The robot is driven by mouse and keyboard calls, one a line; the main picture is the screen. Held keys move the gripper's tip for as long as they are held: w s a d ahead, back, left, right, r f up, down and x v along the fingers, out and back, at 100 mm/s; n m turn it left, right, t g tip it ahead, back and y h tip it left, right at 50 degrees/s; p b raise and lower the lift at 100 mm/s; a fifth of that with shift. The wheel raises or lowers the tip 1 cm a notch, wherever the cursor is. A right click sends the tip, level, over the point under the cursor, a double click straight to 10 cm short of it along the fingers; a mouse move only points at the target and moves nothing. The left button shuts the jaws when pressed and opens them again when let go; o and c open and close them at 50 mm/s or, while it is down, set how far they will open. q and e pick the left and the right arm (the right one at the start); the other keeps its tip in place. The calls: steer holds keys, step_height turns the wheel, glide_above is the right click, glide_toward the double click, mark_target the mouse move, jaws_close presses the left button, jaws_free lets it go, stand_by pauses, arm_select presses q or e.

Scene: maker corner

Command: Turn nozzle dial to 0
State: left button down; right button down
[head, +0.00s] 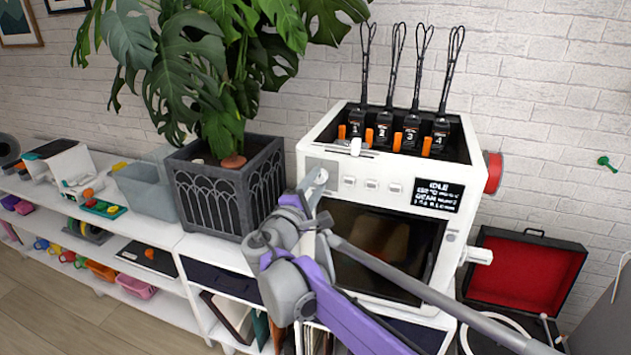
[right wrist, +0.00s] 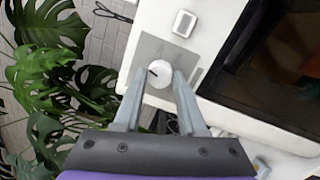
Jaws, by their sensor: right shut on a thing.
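The nozzle dial (right wrist: 153,74) is a small round white knob with a dark pointer mark, on a grey plate at the front corner of the white printer (head: 330,132). My right gripper (right wrist: 158,80) is shut on the dial, one finger on each side of it. In the head view my right gripper (head: 318,182) reaches the printer's upper left front and mostly hides the dial. The scale marks around the dial are too small to read. My left gripper is not in view.
A row of square white buttons (head: 372,184) and a dark display (head: 437,195) lie right of the dial. A large plant in a dark pot (head: 228,190) stands close on the left. An open red-lined case (head: 520,270) is at the right.

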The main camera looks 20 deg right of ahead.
steer(key=shift+n, duration=1.8)
steer(key=shift+c, duration=2.4)
jaws_free()
steer(key=v, duration=1)
steer(key=shift+s+b, duration=0.35)
steer(key=shift+s, duration=0.1)
steer(key=shift+f, duration=0.2)
